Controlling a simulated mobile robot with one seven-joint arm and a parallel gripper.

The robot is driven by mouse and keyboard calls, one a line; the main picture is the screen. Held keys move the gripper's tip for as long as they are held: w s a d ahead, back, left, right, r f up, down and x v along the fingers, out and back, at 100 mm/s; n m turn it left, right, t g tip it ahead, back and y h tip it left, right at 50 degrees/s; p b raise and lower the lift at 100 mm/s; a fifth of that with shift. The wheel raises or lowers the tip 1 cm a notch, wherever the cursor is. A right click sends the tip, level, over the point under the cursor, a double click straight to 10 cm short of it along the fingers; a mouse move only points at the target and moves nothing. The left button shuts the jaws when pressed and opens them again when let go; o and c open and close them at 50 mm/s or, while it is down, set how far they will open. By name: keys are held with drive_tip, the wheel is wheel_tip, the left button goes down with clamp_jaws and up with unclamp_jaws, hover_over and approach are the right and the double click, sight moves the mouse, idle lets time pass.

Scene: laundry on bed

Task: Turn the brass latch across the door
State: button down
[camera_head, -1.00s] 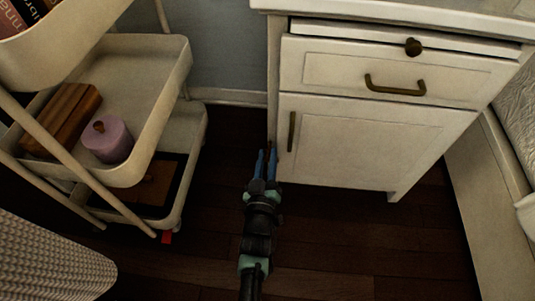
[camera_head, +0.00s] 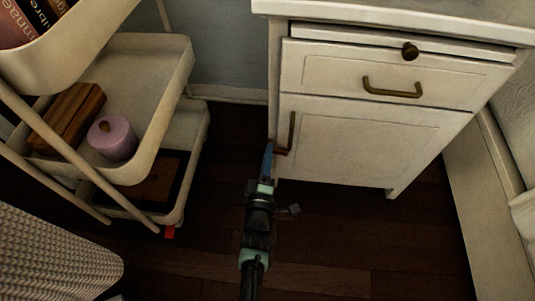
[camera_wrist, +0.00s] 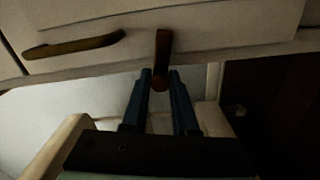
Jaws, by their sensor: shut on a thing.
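The white cabinet door (camera_head: 365,145) is closed, with a dark vertical bar handle (camera_head: 291,131) near its left edge. The small brown brass latch (camera_head: 283,152) is at the door's left edge, just below the handle, and lies roughly level, reaching toward the door. My gripper (camera_head: 268,158) is at the latch, its blue fingers seen edge-on. In the wrist view, the latch (camera_wrist: 163,45) runs down between the two fingertips (camera_wrist: 160,78), at right angles to the handle (camera_wrist: 75,46). My gripper is shut on the latch's end; the fingers partly hide it in the head view.
A white drawer (camera_head: 395,75) with a brass pull is above the door. A white trolley (camera_head: 165,100) with a wooden box (camera_head: 68,118) and purple candle (camera_head: 112,138) stands at left. A woven basket (camera_head: 50,250) is at lower left. Dark floor is open in front.

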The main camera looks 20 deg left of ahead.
drive_tip(key=shift+n, duration=1.2)
drive_tip(key=shift+f, duration=0.1)
drive_tip(key=c, duration=0.7)
unclamp_jaws()
drive_tip(key=shift+s, duration=0.1)
drive_tip(key=p+v, duration=0.6)
drive_tip(key=v, duration=0.6)
drive_tip(key=shift+s, duration=0.4)
